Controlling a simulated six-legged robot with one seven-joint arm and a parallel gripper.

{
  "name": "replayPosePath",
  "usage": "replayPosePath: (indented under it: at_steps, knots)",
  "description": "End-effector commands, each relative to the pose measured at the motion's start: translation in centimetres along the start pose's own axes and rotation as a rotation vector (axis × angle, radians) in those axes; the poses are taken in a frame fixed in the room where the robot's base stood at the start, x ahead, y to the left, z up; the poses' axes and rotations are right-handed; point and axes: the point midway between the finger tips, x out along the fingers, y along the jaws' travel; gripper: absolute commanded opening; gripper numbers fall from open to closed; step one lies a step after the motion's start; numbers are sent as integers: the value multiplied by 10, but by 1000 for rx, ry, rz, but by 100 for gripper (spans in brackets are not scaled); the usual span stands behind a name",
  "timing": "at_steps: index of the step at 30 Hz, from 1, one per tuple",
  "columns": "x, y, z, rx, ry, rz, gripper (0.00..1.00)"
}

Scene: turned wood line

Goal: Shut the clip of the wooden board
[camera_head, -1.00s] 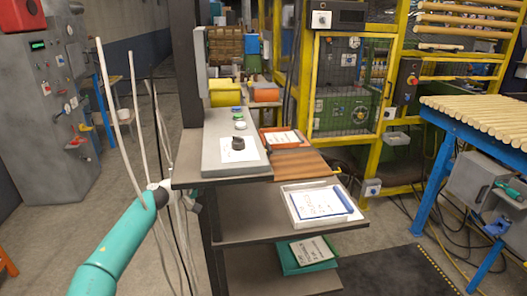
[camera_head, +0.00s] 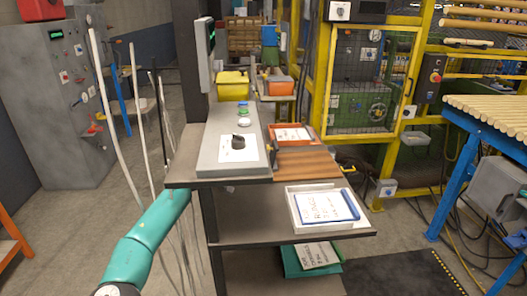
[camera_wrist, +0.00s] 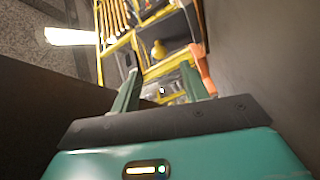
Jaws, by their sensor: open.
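A brown striped wooden board (camera_head: 306,164) lies flat on the right part of the top shelf in the head view. A small dark upright part (camera_head: 271,150) stands at its left edge; I cannot tell for sure whether it is the clip or how far it is open. My gripper (camera_wrist: 160,88) shows in the wrist view with its two dark green fingers apart and nothing visible between them. In the head view my teal arm reaches up at the lower left, and its end is hidden at the shelf stand. The wooden board is not recognisable in the wrist view.
A grey panel (camera_head: 215,150) with a black knob (camera_head: 238,142) and buttons stands beside the board. An orange tray (camera_head: 310,136) lies behind it. A white tray (camera_head: 297,213) with papers is on the shelf below. Dark surfaces flank my gripper closely in the wrist view.

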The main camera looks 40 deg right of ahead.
Motion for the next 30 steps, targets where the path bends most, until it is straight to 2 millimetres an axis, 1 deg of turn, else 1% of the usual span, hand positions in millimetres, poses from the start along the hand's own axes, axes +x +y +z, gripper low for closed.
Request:
replayPosePath:
  at_steps: [1,3,7,10,15,22,23,27,29,30]
  knots:
    - [12,1,0,0,-3,2,45]
    - [26,1,0,1,-2,2,45]
    - [51,1,0,1,-2,2,45]
    - [65,1,0,1,-1,1,45]
    - [77,0,0,1,-1,1,45]
    - [77,0,-1,1,0,0,45]
    - [77,0,-1,1,0,0,43]
    - [77,0,-1,1,0,0,15]
    - [77,0,-1,1,0,0,3]
    - [77,0,0,1,0,0,0]
